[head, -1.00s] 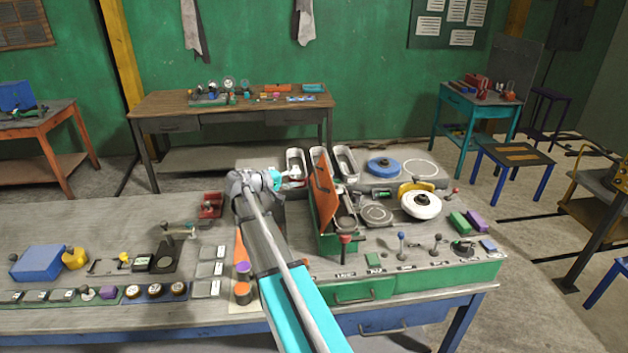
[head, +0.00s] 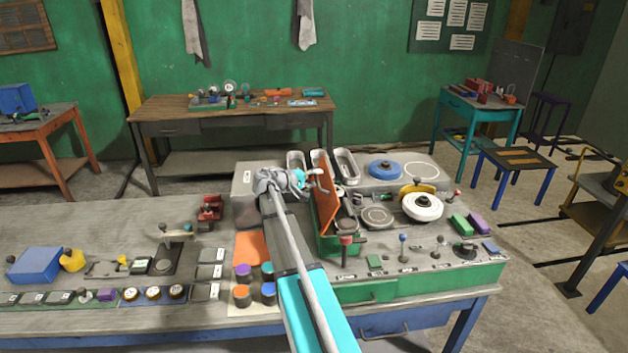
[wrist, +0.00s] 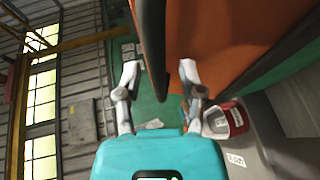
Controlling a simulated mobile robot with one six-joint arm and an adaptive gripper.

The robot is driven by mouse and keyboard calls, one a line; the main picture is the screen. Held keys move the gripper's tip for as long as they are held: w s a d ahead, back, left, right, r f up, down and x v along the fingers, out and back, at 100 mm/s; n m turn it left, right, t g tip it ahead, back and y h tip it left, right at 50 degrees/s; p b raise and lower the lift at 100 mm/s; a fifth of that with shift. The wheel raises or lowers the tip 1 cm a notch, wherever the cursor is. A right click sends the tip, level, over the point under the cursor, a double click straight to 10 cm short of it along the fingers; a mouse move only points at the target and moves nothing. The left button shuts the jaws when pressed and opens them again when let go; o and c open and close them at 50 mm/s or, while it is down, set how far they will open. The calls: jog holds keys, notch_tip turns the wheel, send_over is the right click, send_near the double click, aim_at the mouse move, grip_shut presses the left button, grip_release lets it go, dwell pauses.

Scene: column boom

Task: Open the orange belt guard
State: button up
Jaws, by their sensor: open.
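The orange belt guard (head: 326,206) stands raised and steeply tilted over the green housing (head: 345,244) on the bench. My gripper (head: 318,182) is at the upper part of the guard, at its left side in the head view. In the wrist view the guard's orange face (wrist: 220,35) fills the upper right. A dark edge strip (wrist: 152,50) of the guard runs down between the two fingers of my gripper (wrist: 160,82). The fingers are apart. Whether either finger touches the guard cannot be told.
Metal trays (head: 346,165) stand just behind the guard. A white wheel (head: 423,207), a blue disc (head: 384,169) and a red-knobbed lever (head: 345,241) are to its right and front. Colored knobs (head: 243,293) stand at the front left. A red-and-white bin (wrist: 222,120) is near the right finger.

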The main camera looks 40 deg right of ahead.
grip_shut()
